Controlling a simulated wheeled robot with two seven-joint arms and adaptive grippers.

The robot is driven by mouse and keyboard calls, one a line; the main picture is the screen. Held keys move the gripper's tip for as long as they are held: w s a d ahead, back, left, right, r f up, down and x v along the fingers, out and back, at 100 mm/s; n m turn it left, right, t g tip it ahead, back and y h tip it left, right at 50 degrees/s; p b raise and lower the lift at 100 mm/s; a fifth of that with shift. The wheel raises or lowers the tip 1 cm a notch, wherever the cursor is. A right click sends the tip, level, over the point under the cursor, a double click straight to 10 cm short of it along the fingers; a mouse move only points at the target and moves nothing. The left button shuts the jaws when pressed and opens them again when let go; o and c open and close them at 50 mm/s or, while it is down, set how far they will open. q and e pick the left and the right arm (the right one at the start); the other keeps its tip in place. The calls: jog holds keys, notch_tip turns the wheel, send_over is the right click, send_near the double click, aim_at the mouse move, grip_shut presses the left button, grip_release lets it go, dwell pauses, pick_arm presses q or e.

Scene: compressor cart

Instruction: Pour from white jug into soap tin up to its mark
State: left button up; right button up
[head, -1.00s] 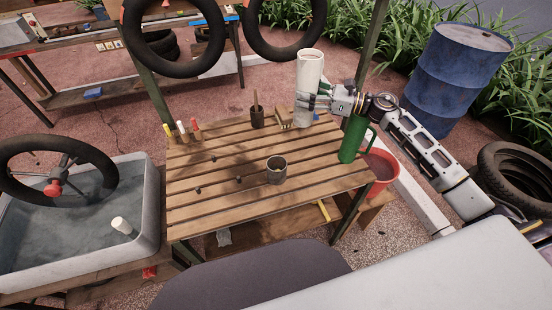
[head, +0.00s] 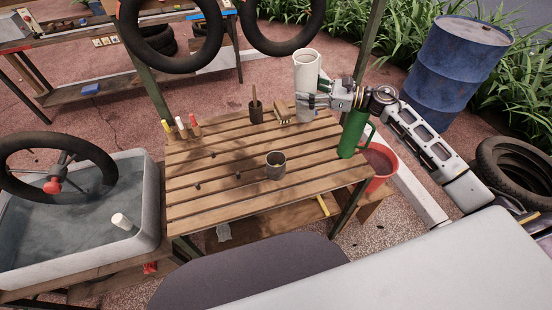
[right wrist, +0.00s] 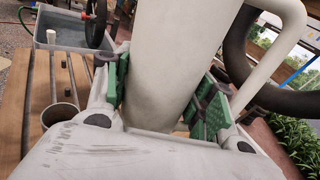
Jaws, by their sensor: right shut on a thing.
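The white jug (head: 306,78) is a tall pale cylinder at the back right of the slatted table. My right gripper (head: 318,101) is shut around its side, and the jug looks near upright. In the right wrist view the jug (right wrist: 172,60) fills the middle between the green finger pads, with its handle at the right. The soap tin (head: 275,167) is a small grey open cup at the middle right of the table, apart from the jug. Its rim also shows in the right wrist view (right wrist: 60,113). Its inside mark and level cannot be made out. My left gripper is not in view.
A green flask (head: 352,133) stands at the table's right edge, close under my right arm. A brush in a dark pot (head: 256,112), a wooden brush (head: 280,113) and several coloured markers (head: 181,126) stand at the back. A water basin (head: 80,215) is at the left.

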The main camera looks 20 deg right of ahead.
aim_at(313, 110)
jog(key=shift+f+n+h, duration=0.4)
jog(key=shift+f+n, duration=0.45)
jog(key=shift+n, duration=0.15)
jog(key=shift+f+n+h+p, duration=0.3)
jog(key=shift+f+n+p, duration=0.2)
jog(key=shift+f+n, duration=0.15)
jog(key=shift+a+n+p, duration=0.15)
jog(key=shift+n+p, duration=0.2)
jog(key=shift+p, duration=0.3)
jog(key=shift+s+f+n+h+p, duration=0.1)
jog(key=shift+f+n+h+p, duration=0.1)
jog(key=shift+n+h+p, duration=0.15)
jog(key=shift+f+n+h+p, duration=0.25)
jog(key=shift+f+n+p, duration=0.05)
jog(key=shift+n+p, duration=0.05)
jog(key=shift+w+d+f+n+h+p, duration=0.2)
jog(key=shift+d+f+n+h+p, duration=0.1)
jog(key=shift+f+n+h+p, duration=0.25)
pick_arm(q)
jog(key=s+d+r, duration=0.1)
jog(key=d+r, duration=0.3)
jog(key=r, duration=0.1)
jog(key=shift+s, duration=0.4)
pick_arm(e)
jog(key=shift+w+f+n, duration=0.1)
jog(key=shift+f+n, duration=0.05)
jog(key=shift+n, duration=0.2)
